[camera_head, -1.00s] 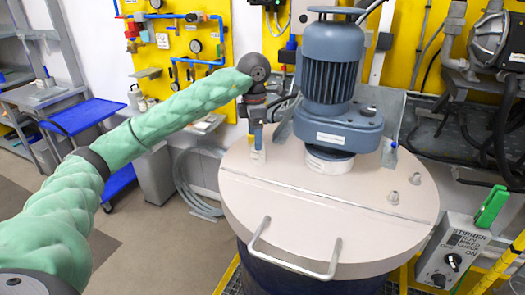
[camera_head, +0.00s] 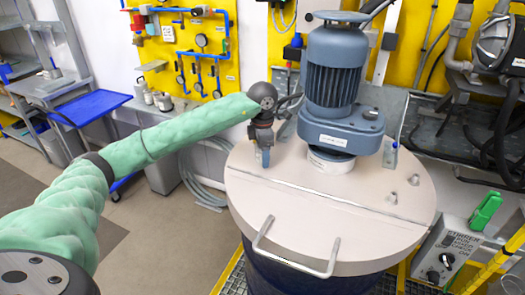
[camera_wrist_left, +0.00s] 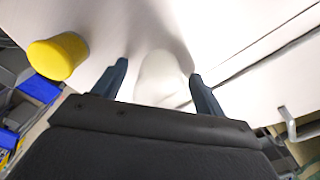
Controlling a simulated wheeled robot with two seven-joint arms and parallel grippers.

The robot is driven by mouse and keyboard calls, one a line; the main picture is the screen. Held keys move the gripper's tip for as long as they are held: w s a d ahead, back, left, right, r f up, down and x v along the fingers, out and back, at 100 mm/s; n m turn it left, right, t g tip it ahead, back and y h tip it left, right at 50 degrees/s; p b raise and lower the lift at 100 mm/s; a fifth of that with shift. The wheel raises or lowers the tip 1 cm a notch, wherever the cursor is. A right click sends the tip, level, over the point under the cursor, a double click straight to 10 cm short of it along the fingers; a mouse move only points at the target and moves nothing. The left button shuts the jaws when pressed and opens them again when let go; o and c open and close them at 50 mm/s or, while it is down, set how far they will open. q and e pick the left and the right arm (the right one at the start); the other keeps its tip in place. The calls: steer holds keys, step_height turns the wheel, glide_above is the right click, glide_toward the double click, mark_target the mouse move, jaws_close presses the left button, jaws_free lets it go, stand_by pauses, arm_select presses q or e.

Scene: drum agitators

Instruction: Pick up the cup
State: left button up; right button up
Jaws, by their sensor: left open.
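My left gripper (camera_head: 263,158) points down over the pale drum lid (camera_head: 300,200), left of the blue motor. In the left wrist view its two dark fingers (camera_wrist_left: 158,70) are open. A pale rounded shape (camera_wrist_left: 160,80), which looks like a white cup, lies between and just beyond the fingers, hard to tell from the lid. I cannot tell whether the fingers touch it. In the head view the cup cannot be made out and is probably hidden by the gripper. My right gripper is not in view.
A yellow round-ended object (camera_wrist_left: 58,55) stands left of the fingers in the left wrist view. The blue motor (camera_head: 335,75) is close to the gripper's right. The lid has a metal handle (camera_head: 295,255) at its front and small bolts. The lid's front half is clear.

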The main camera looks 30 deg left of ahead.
arm_select(q)
steer(key=shift+f, duration=0.2)
steer(key=shift+c, duration=0.4)
steer(key=c, duration=0.9)
steer(key=shift+c, duration=0.2)
steer(key=shift+r, duration=0.2)
